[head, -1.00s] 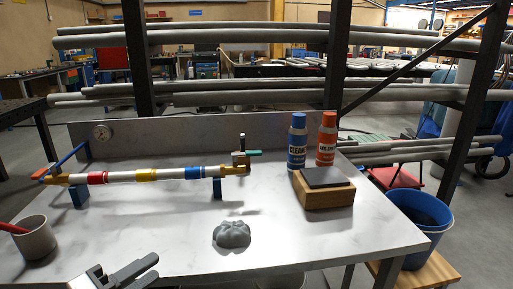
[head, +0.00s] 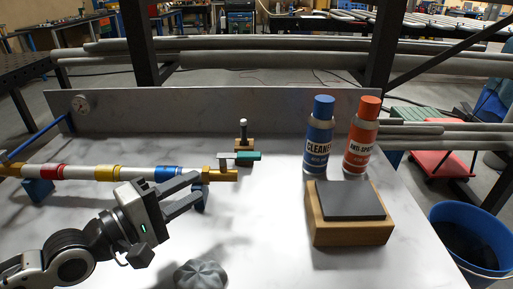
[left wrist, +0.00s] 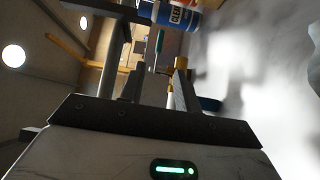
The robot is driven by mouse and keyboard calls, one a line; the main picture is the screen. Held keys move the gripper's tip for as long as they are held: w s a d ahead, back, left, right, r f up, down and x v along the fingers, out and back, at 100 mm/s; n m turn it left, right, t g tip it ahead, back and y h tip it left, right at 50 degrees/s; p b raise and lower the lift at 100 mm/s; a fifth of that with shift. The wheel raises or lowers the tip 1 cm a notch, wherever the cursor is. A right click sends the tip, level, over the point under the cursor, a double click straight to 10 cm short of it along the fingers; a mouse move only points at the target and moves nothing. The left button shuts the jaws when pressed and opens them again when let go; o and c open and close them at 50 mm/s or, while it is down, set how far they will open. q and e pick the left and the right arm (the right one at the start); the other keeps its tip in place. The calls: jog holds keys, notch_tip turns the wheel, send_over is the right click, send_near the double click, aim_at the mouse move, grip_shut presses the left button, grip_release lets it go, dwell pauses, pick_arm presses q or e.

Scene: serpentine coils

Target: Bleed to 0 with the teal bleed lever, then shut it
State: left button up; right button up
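The teal bleed lever (head: 246,156) lies sideways on the brass fitting (head: 222,174) at the right end of a white pipe (head: 100,172). It shows in the left wrist view (left wrist: 159,41) beyond my fingers. In the left wrist view the fingers (left wrist: 157,82) stand apart. My right gripper is out of view.
A wooden block with a dark top (head: 350,225) stands right of the fitting, with a blue cleaner can (head: 319,140) and a red can (head: 361,140) behind it. A grey lobed knob (head: 201,275) lies in front. A small wooden-based post (head: 243,135) stands behind the lever.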

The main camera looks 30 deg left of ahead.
aim_at(245, 159)
pick_arm(q)
jog(key=p+x, duration=0.2)
jog(key=x, duration=1.3)
jog(key=shift+d+p, duration=0.15)
jog(key=shift+p, duration=0.25)
grip_shut()
